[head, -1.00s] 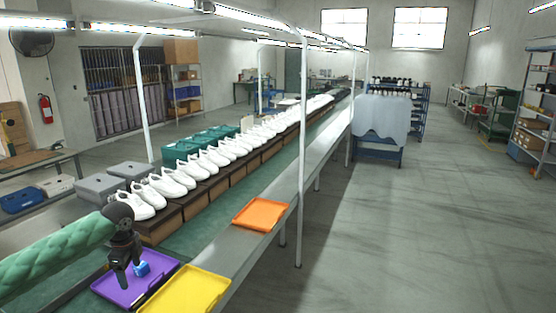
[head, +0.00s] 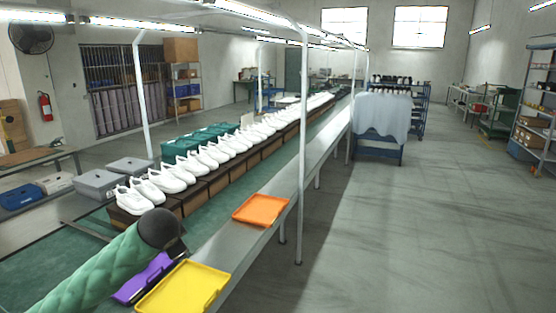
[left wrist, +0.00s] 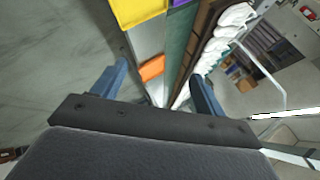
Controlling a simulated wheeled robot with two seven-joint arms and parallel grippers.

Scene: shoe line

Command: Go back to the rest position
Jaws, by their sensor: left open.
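My left gripper (left wrist: 155,82) is open in the left wrist view, with its two blue fingers wide apart and nothing between them. In the head view my green-sleeved left arm rises from the bottom left, and its dark wrist is beside the purple tray (head: 147,281); the fingers are hidden there. The arm covers part of that tray. The yellow tray (head: 187,289) lies just right of it, and the orange tray (head: 261,210) lies farther along the bench. My right gripper is not in view.
A row of white shoes (head: 172,180) stands on brown boxes along the line. A white post (head: 302,150) rises by the grey bench (head: 270,228). Grey boxes (head: 97,184) stand at left.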

